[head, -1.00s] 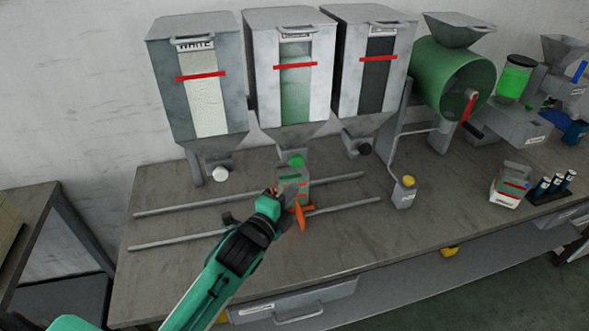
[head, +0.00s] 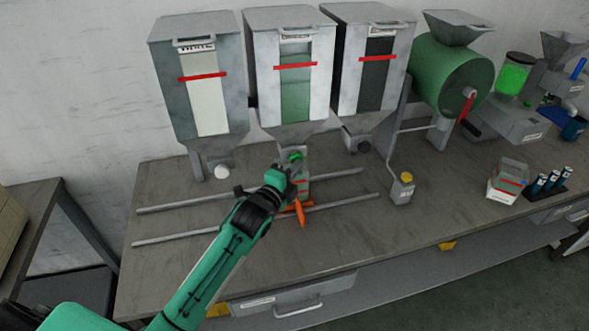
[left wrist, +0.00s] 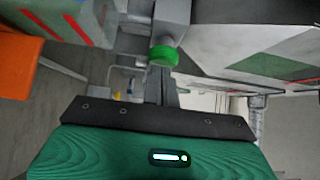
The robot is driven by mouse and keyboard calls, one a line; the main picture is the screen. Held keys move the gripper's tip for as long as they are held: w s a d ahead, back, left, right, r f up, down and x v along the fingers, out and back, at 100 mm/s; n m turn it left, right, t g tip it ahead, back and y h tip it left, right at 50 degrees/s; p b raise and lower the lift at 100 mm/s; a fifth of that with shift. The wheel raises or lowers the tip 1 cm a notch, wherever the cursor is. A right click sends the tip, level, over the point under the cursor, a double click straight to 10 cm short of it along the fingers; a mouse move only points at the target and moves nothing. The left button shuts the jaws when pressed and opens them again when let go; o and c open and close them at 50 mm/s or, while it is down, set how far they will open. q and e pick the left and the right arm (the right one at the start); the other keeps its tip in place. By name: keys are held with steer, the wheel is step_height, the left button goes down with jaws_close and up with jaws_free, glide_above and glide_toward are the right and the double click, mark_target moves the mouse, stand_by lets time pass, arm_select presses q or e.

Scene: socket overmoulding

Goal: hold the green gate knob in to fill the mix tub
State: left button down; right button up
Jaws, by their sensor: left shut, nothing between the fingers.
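The green gate knob (head: 296,157) sits at the outlet under the middle hopper (head: 290,90). In the left wrist view the knob (left wrist: 163,56) shows just beyond the tip of my fingers. My left gripper (head: 292,170) is shut and empty, right at the knob; I cannot tell whether it touches it or how far in the knob is. The mix tub (head: 304,188), clear with red lines, stands under the outlet, partly hidden by my gripper. Its orange handle (head: 299,213) points toward the front. My right gripper is out of view.
Two rails (head: 340,203) run along the bench under the hoppers. A white knob (head: 221,172) and a black knob (head: 361,146) flank the green one. A small box with a yellow button (head: 406,178) stands to the right. The front bench top is clear.

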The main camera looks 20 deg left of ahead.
arm_select(q)
steer(key=shift+w+a+r, duration=0.15)
steer(key=shift+w+a, duration=0.35)
steer(key=shift+w, duration=0.15)
steer(key=shift+r, duration=0.1)
steer(key=shift+w+a+r, duration=0.1)
stand_by(1.0)
stand_by(0.8)
stand_by(0.9)
stand_by(1.0)
